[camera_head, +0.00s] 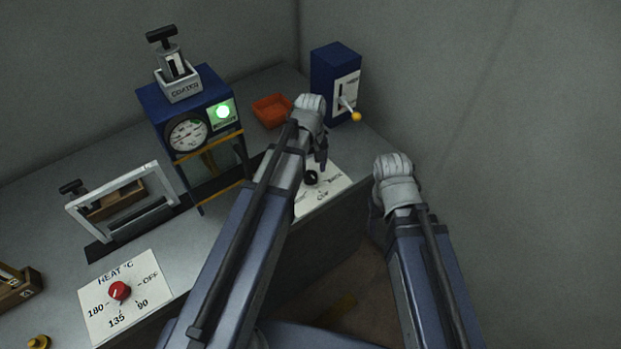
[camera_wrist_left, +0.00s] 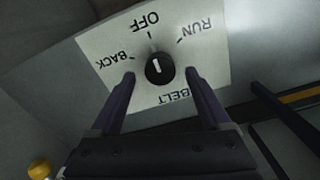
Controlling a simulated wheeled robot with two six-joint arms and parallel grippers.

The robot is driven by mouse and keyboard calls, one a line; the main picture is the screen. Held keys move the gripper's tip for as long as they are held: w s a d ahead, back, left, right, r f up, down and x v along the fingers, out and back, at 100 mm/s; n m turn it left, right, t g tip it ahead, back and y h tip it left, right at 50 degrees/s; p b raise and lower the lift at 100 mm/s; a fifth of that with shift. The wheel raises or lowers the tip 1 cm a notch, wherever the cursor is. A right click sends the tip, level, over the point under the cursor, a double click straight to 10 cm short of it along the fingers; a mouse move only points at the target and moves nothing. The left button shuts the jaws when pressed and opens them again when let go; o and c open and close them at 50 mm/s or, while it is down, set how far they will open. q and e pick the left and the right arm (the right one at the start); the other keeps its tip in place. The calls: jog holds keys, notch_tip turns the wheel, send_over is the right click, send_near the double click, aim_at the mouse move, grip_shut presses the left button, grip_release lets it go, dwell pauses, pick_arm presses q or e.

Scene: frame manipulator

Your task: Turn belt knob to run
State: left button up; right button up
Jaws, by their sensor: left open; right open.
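The belt knob (camera_wrist_left: 159,69) is a black round knob with a white pointer mark on a white plate (camera_wrist_left: 210,65) lettered BELT, OFF, RUN and BACK. The mark lies along the line to OFF. In the head view the knob (camera_head: 311,178) shows beside my left arm, which hides part of its plate (camera_head: 325,190). My left gripper (camera_wrist_left: 160,74) is open, with one finger on each side of the knob; contact is not clear. It also shows in the head view (camera_head: 319,163). My right gripper (camera_head: 377,198) is open and apart from the panel, mostly hidden by its wrist.
A blue box with a yellow-tipped lever (camera_head: 335,70) and an orange tray (camera_head: 272,111) stand behind the knob. A blue gauge press (camera_head: 188,105) with a green light stands left. A red heat knob (camera_head: 119,291) and a grey frame (camera_head: 125,200) are further left.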

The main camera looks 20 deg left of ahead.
pick_arm(q)
jog(key=shift+f+b, duration=0.45)
jog(key=shift+f, duration=0.45)
pick_arm(e)
jog(key=shift+f, duration=0.85)
pick_arm(q)
jog(key=shift+c, duration=0.4)
grip_shut()
